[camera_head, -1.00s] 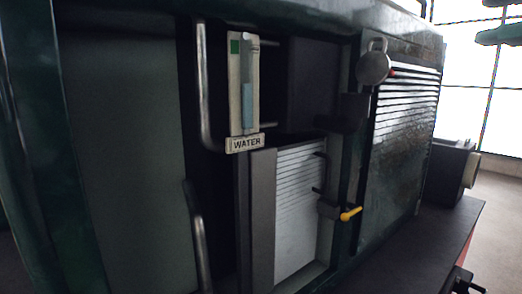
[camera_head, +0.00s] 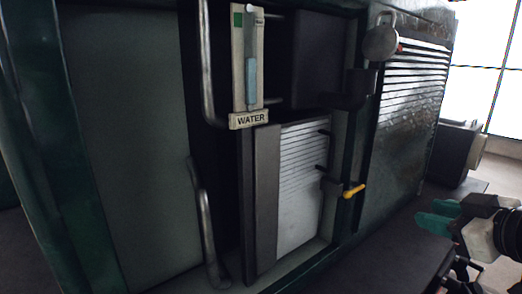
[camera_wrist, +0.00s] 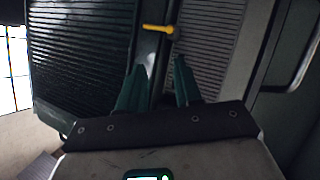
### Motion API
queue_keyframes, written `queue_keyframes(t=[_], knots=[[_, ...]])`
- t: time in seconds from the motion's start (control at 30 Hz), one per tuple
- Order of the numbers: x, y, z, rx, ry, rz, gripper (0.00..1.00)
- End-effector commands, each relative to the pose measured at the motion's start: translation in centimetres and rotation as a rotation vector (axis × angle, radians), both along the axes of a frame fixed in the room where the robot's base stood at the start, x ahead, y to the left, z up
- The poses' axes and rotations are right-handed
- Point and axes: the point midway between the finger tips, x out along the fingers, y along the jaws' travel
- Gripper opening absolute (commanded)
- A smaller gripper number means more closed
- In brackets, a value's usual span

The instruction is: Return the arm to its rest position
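My gripper (camera_head: 436,216) is at the right edge in the head view, low beside the tram's dark side. Its teal fingers stand apart with nothing between them, and they also show in the wrist view (camera_wrist: 162,72). The tram's side with its louvred panel (camera_head: 408,110) lies beyond the fingertips. A yellow-handled lever (camera_head: 354,191) is left of my gripper in the head view. In the wrist view the lever (camera_wrist: 158,29) shows past the fingertips, with a gap in the picture. Most of my arm is out of view.
A water gauge (camera_head: 250,65) with a WATER label (camera_head: 250,120) is mounted near curved metal handrails (camera_head: 207,70). A slatted light panel (camera_head: 300,185) and a round metal fitting (camera_head: 381,43) are on the tram's side. Open floor (camera_head: 500,172) and bright windows are at the right.

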Motion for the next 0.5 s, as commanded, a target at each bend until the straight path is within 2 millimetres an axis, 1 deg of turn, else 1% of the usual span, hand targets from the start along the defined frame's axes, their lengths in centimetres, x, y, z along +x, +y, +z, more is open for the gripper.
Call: queue_keyframes(t=[0.03, 0.07, 0.1, 0.17, 0.2, 0.27, 0.3, 0.37, 0.4, 0.47, 0.5], knots=[[-0.5, 0.7, -3.8, 0.051, 0.073, -0.019, 0.34], [-0.8, 1.0, -5.7, 0.078, 0.112, -0.035, 0.34], [-1.4, 1.4, -8.2, 0.111, 0.163, -0.056, 0.34], [-2.5, 2.0, -11.9, 0.153, 0.243, -0.09, 0.34], [-3.5, 2.4, -14.4, 0.179, 0.297, -0.113, 0.34], [-5.1, 3.1, -18.1, 0.21, 0.381, -0.149, 0.34], [-6.4, 3.5, -20.4, 0.227, 0.436, -0.175, 0.34], [-8.6, 4.1, -23.9, 0.247, 0.521, -0.215, 0.34], [-10.2, 4.3, -26.0, 0.254, 0.576, -0.243, 0.34], [-12.9, 4.8, -29.1, 0.262, 0.66, -0.285, 0.34], [-14.8, 5.0, -31.0, 0.262, 0.715, -0.316, 0.34]])
